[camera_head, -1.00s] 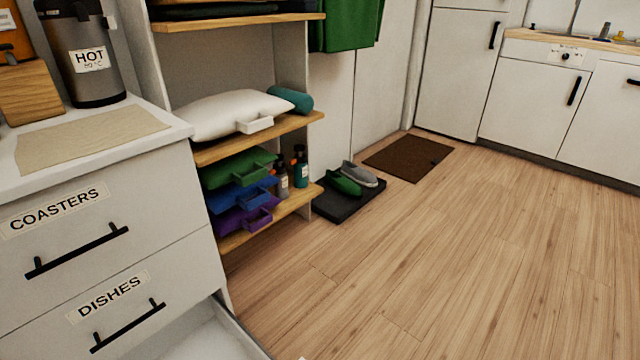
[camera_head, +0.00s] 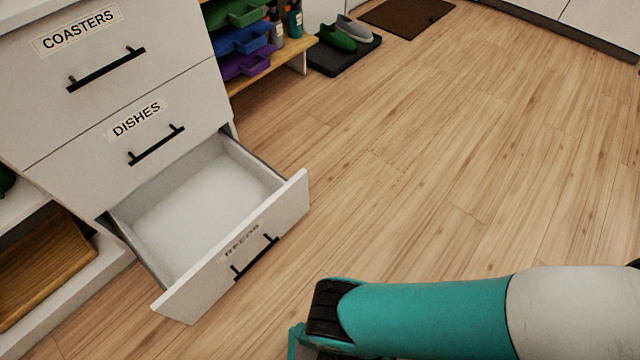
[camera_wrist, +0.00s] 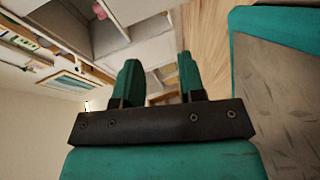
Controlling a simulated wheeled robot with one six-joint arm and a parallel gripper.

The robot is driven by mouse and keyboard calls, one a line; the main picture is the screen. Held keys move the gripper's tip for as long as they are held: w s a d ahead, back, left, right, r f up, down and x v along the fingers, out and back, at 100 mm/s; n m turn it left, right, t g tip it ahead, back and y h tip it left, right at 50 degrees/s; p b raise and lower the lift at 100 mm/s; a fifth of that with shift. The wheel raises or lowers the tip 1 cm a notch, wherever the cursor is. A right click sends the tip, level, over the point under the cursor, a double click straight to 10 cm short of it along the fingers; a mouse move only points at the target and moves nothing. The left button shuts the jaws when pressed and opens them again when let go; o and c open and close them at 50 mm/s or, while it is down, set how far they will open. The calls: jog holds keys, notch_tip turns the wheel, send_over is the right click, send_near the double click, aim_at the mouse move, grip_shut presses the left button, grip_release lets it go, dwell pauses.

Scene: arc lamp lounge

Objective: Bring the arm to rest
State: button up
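My arm (camera_head: 430,315), teal and white, reaches in from the lower right of the head view, over the floor and in front of the open drawer. Its far end runs out of the bottom of that view, so my fingertips do not clearly show there. In the wrist view my gripper (camera_wrist: 159,75) has its two teal fingers apart, with nothing seen held between them.
The bottom drawer (camera_head: 292,205) of the white cabinet stands pulled out and looks empty. The COASTERS and DISHES drawers are shut. A shelf (camera_head: 300,50) with coloured trays and a black shoe mat (camera_head: 345,58) stand behind. The wooden floor (camera_head: 450,150) at right is clear.

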jog(key=w+a+r+m+h, duration=0.3)
jog(key=w+a+r+m, duration=0.4)
jog(key=w+a+r, duration=0.7)
jog(key=w+d+r+m+g+h, duration=0.1)
jog(key=w+d+r+m, duration=0.15)
jog(key=w+r, duration=0.45)
jog(key=w+d+r+m+h, duration=0.1)
jog(key=w+r+m+h, duration=0.15)
jog(key=r, duration=0.95)
jog(key=d+r+m+g+h, duration=0.15)
jog(key=d+r+m, duration=0.45)
jog(key=d+r, duration=0.8)
jog(key=s+d+r+m+g+h, duration=0.1)
jog(key=s+d+r+m, duration=0.2)
jog(key=s+d+r, duration=0.35)
jog(key=s+d+r+m+g+h, duration=0.1)
jog(key=s+d+r+m+h, duration=0.2)
jog(key=s+d, duration=0.5)
notch_tip(320, 180, up, 31)
jog(key=w+y+p, duration=0.1)
jog(key=p, duration=2.9)
jog(key=shift+d, duration=0.2)
